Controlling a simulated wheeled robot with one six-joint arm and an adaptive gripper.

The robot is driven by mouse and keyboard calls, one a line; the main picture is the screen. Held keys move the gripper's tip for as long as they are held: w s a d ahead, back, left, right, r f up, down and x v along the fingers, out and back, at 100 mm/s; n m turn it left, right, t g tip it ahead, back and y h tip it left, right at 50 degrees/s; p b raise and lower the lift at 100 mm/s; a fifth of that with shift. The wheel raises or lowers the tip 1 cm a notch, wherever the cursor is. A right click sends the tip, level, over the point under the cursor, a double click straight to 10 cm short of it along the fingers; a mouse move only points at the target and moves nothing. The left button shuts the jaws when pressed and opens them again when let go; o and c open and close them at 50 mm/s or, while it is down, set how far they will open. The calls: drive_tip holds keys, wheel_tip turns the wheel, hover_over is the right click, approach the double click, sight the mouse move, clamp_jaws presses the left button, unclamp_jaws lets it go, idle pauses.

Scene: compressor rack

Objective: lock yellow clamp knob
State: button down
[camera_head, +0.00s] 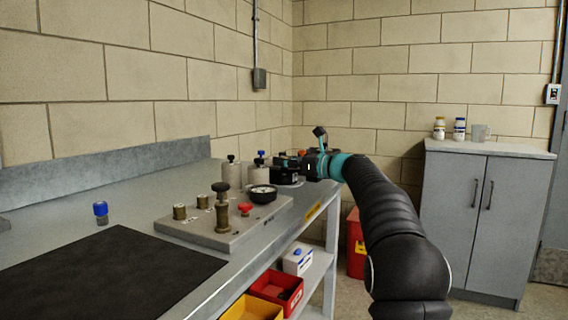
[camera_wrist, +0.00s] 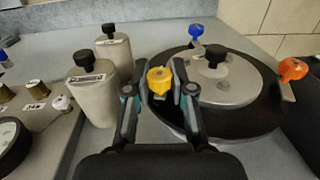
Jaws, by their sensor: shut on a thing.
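The yellow clamp knob (camera_wrist: 160,80) shows in the wrist view at the near left edge of a round black base with a grey disc lid (camera_wrist: 222,82). My gripper (camera_wrist: 160,84) has its two fingers on either side of the yellow knob and is shut on it. A blue knob (camera_wrist: 196,30) stands at the far edge of the base and an orange knob (camera_wrist: 292,69) at its right edge. In the head view my gripper (camera_head: 292,166) is at the far end of the bench, and the yellow knob is hidden there.
Two grey canisters (camera_wrist: 97,88) with black caps stand just left of my gripper. A plate with a gauge (camera_head: 262,193), fittings and a red valve handle lies nearer on the bench. A black mat (camera_head: 75,275) covers the front. A grey cabinet (camera_head: 480,215) stands right.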

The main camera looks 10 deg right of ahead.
drive_tip(key=m+t+h+b, duration=0.1)
drive_tip(key=m+t+h, duration=0.1)
drive_tip(key=m+t+h+b, duration=0.1)
drive_tip(key=m+t+h, duration=0.1)
drive_tip(key=h, duration=0.1)
drive_tip(key=shift+s+a+f+b, duration=0.1)
drive_tip(key=shift+a+b, duration=0.05)
drive_tip(key=shift+b, duration=0.25)
drive_tip(key=shift+m+t+h+b, duration=0.5)
drive_tip(key=shift+m+h, duration=0.65)
drive_tip(key=shift+h, duration=0.55)
drive_tip(key=shift+m+t+h+b, duration=0.35)
drive_tip(key=shift+m+t+h, duration=0.25)
drive_tip(key=shift+m+h, duration=0.85)
drive_tip(key=shift+h, duration=0.55)
drive_tip(key=c, duration=1)
unclamp_jaws()
drive_tip(key=shift+o, duration=0.2)
drive_tip(key=s, duration=0.8)
drive_tip(key=s+d, duration=0.1)
drive_tip(key=s, duration=0.2)
drive_tip(key=shift+s, duration=0.4)
